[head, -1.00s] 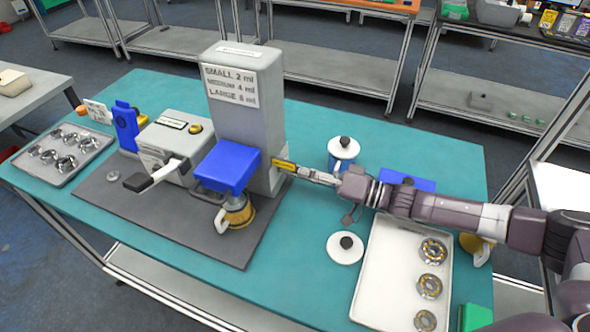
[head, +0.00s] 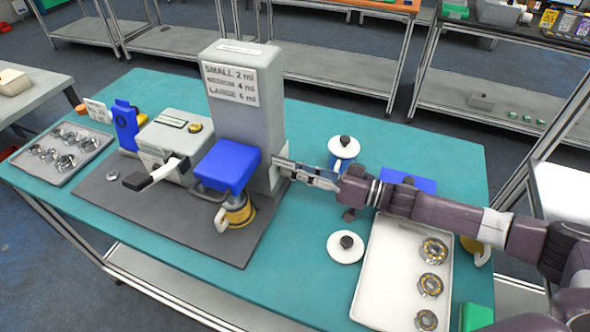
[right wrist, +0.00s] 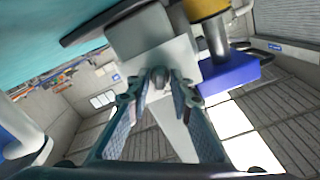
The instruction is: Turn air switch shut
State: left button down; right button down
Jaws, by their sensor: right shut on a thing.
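The grey dispensing machine (head: 240,110) stands upright on the dark mat, with a volume label on its upper face and a blue block (head: 228,165) at its front. My right gripper (head: 283,167) reaches in from the right to the machine's lower right side. In the right wrist view, its fingers (right wrist: 161,92) close around a small grey knob, the air switch (right wrist: 160,76), on the pale housing. In the head view the fingers largely hide the switch, so its angle cannot be told. My left gripper is out of view.
A white lid (head: 345,246) and a tray of rings (head: 385,285) lie in front of the arm. A grey device (head: 172,145) is left of the machine.

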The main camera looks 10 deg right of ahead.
jog(key=n, duration=0.5)
jog(key=shift+b, duration=0.35)
jog(key=shift+n, duration=0.4)
jog(key=c, duration=2)
grip_release()
jog(key=shift+c, duration=0.2)
notch_tip(320, 180, up, 10)
